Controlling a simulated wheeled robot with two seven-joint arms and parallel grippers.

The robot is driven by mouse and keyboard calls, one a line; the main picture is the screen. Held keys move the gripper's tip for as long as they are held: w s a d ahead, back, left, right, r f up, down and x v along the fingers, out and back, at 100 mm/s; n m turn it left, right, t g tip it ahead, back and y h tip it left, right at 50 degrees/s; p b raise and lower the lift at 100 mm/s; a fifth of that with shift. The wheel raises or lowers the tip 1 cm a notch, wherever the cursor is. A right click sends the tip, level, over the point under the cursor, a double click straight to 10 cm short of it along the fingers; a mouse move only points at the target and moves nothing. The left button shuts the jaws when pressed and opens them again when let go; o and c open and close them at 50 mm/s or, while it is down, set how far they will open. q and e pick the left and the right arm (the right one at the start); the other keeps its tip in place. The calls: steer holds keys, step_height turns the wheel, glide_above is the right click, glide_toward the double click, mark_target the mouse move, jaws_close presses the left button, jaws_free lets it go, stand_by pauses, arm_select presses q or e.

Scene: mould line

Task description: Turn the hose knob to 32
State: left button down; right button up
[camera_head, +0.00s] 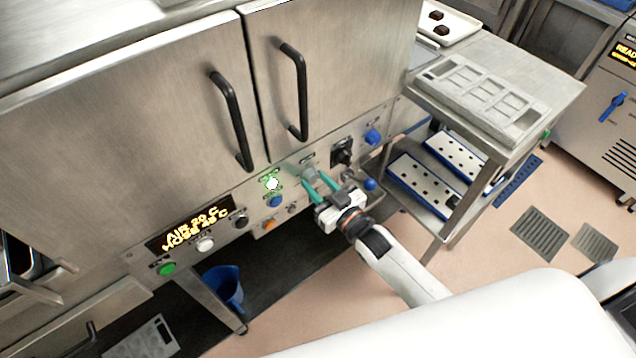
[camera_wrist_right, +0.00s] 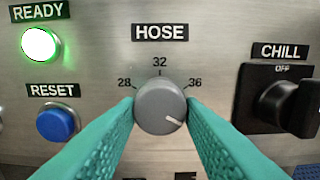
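The grey round hose knob (camera_wrist_right: 160,108) is on the steel panel under a HOSE label, with 28, 32 and 36 marked around its top. Its white pointer line points to the lower right, past the 36 mark. My right gripper (camera_wrist_right: 160,105) has one teal finger on each side of the knob, and both tips appear to touch its rim. In the head view, my right gripper (camera_head: 316,183) is at the panel over the knob (camera_head: 309,171). The display (camera_head: 190,229) shows AIR and HOSE values; its digits are hard to read. My left gripper is not in view.
In the wrist view, a lit green READY lamp (camera_wrist_right: 40,44) and blue RESET button (camera_wrist_right: 58,123) are left of the knob. The black CHILL switch (camera_wrist_right: 275,97) is close on the right. A steel cart (camera_head: 560,85) with trays stands right of the cabinet.

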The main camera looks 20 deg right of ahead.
steer(key=shift+c, duration=1)
steer(key=shift+n, duration=0.3)
steer(key=n, duration=0.4)
steer(key=shift+n, duration=0.3)
steer(key=n, duration=0.3)
steer(key=shift+d+n, duration=0.1)
steer(key=shift+n, duration=0.3)
steer(key=n, duration=0.2)
steer(key=shift+n+b, duration=0.3)
steer(key=shift+n, duration=0.1)
steer(key=n+b, duration=0.1)
steer(key=n, duration=0.5)
steer(key=shift+b, duration=0.3)
steer(key=n+b, duration=0.1)
steer(key=n, duration=0.4)
steer(key=shift+r+n+b, duration=0.15)
steer(key=shift+n+b, duration=0.15)
steer(key=shift+n, duration=0.1)
